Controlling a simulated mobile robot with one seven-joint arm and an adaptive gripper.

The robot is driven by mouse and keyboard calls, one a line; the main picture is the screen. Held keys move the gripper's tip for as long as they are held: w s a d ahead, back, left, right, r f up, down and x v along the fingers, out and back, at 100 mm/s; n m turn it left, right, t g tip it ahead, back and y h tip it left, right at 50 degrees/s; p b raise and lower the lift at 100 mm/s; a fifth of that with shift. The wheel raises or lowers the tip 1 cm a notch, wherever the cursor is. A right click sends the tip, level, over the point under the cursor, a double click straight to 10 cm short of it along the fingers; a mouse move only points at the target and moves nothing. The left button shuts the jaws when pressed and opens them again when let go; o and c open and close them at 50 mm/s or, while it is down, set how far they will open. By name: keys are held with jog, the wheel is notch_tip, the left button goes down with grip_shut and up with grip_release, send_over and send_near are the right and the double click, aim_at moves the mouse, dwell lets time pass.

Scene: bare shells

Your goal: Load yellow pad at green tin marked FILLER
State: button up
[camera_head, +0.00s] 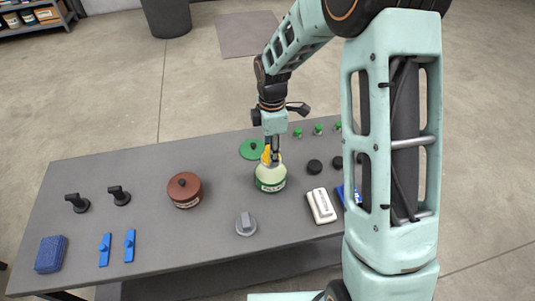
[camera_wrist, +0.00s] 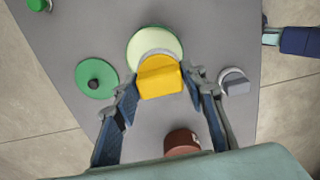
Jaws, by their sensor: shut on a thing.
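My gripper (camera_head: 272,154) is shut on the yellow pad (camera_wrist: 160,79), which sits between its fingertips in the wrist view. In the head view a bit of the pad (camera_head: 266,155) shows right at the top of the pale green tin (camera_head: 270,180). The tin stands upright and open on the table; its label is too small to read. In the wrist view the tin (camera_wrist: 134,46) lies just beyond the pad, which overlaps part of its mouth. I cannot tell whether the pad touches the tin. A green lid (camera_head: 252,149) lies flat beside the tin.
On the grey table (camera_head: 150,155) are a brown lidded tin (camera_head: 184,190), a grey knobbed piece (camera_head: 246,224), a white labelled block (camera_head: 321,205), blue pieces (camera_head: 105,249), black handles (camera_head: 120,195) and black discs (camera_head: 314,167). My arm hides part of the right side.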

jog(key=shift+w, duration=0.4)
jog(key=shift+w+f, duration=0.1)
jog(key=shift+f, duration=0.05)
jog(key=shift+f+b, duration=2.3)
jog(key=shift+f, duration=0.6)
jog(key=shift+f, duration=0.5)
jog(key=shift+r, duration=0.1)
jog(key=shift+r+p, duration=2.5)
jog(key=shift+r, duration=0.95)
